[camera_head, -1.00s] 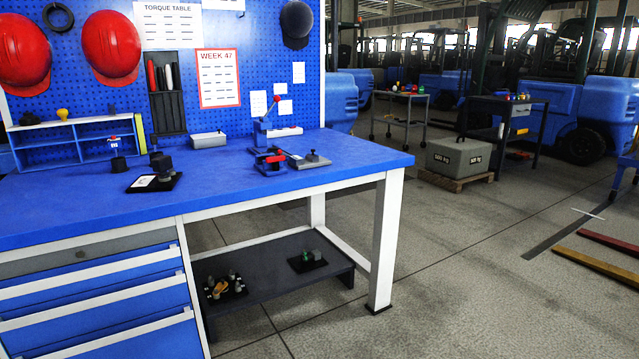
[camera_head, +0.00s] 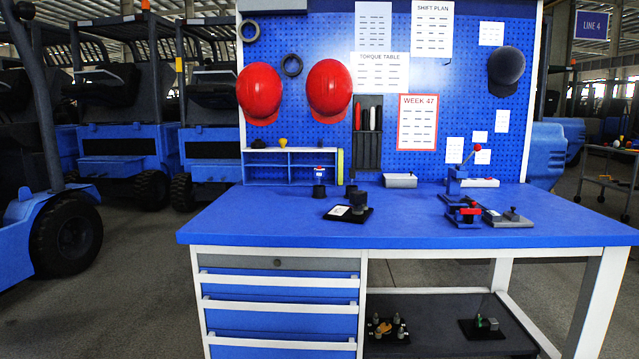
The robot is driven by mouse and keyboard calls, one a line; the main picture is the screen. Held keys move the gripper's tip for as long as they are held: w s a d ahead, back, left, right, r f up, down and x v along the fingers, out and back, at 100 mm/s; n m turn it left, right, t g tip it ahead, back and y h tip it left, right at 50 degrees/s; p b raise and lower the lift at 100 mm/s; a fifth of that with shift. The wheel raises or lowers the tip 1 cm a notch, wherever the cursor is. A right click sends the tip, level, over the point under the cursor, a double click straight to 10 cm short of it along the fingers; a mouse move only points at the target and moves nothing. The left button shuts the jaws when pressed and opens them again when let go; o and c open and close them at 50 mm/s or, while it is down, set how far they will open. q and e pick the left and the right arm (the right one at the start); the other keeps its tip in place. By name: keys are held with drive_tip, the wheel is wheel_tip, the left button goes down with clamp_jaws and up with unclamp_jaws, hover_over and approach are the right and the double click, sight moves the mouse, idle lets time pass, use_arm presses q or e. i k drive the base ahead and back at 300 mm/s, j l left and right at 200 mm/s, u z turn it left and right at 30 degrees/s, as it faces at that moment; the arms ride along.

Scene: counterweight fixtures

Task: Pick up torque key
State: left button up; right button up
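I cannot tell for certain which thing is the torque key. A red-handled black fixture (camera_head: 464,214) and a blue lever press with a red knob (camera_head: 455,182) stand at the right of the bench top. A dark block-shaped piece (camera_head: 359,200) sits on a black plate with a white label (camera_head: 340,211) near the middle. Neither of my grippers is in view.
A grey flat fixture (camera_head: 508,218) and a grey box (camera_head: 400,180) are on the bench. A small blue shelf (camera_head: 290,170) stands at the back. Drawers (camera_head: 280,305) and a dark lower shelf (camera_head: 440,335) are below. The bench's front left is clear.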

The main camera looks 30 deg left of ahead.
sight(318, 174)
drive_tip(key=i+l+u, duration=0.1)
drive_tip(key=u, duration=0.7)
drive_tip(key=i+l+u, duration=0.25)
drive_tip(key=l+u, duration=0.2)
drive_tip(key=l, duration=0.2)
drive_tip(key=i+l+u, duration=0.25)
drive_tip(key=l, duration=0.55)
drive_tip(key=i+l, duration=0.15)
drive_tip(key=l, duration=0.4)
drive_tip(key=j+z, duration=0.25)
drive_tip(key=j, duration=0.35)
